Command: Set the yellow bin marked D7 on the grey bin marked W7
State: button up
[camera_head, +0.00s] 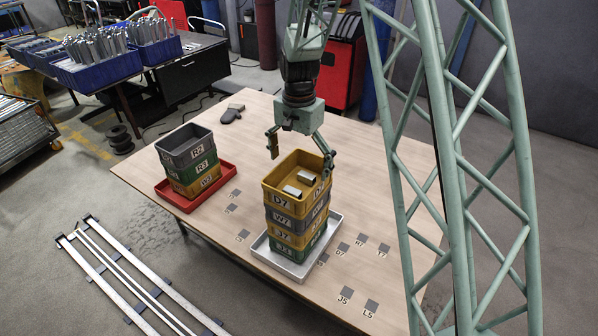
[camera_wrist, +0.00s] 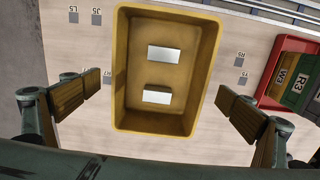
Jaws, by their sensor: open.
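The yellow bin marked D7 (camera_head: 298,207) is the top bin of a stack, directly on the grey bin marked W7 (camera_head: 299,226). It looks level and holds two pale metal pieces. My gripper (camera_head: 300,153) is open above the D7 bin, with a finger toward each side. In the wrist view the D7 bin (camera_wrist: 165,30) is seen from above, between my spread fingers (camera_wrist: 165,98) and apart from both. The W7 bin is hidden there beneath D7.
Under W7 are a yellow bin marked J7 (camera_head: 303,241) and a green bin (camera_head: 305,256) in a pale grey tray (camera_head: 333,224). A second stack, topped by a grey bin marked R2 (camera_head: 170,153), stands in a red tray (camera_head: 226,168) at left. A dark glove (camera_head: 231,115) lies behind.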

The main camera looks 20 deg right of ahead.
notch_tip(320, 180, up, 10)
dwell(0.5)
dwell(0.7)
jog(key=s+r+n+t, duration=0.2)
jog(key=s+r+n, duration=0.3)
jog(key=s+r, duration=1.5)
jog(key=s+r+n+t, duration=0.1)
jog(key=s+n, duration=0.3)
jog(key=s, duration=2.1)
jog(key=shift+s+r+n+t, duration=0.2)
jog(key=shift+r+n+t, duration=0.1)
jog(key=shift+t, duration=0.1)
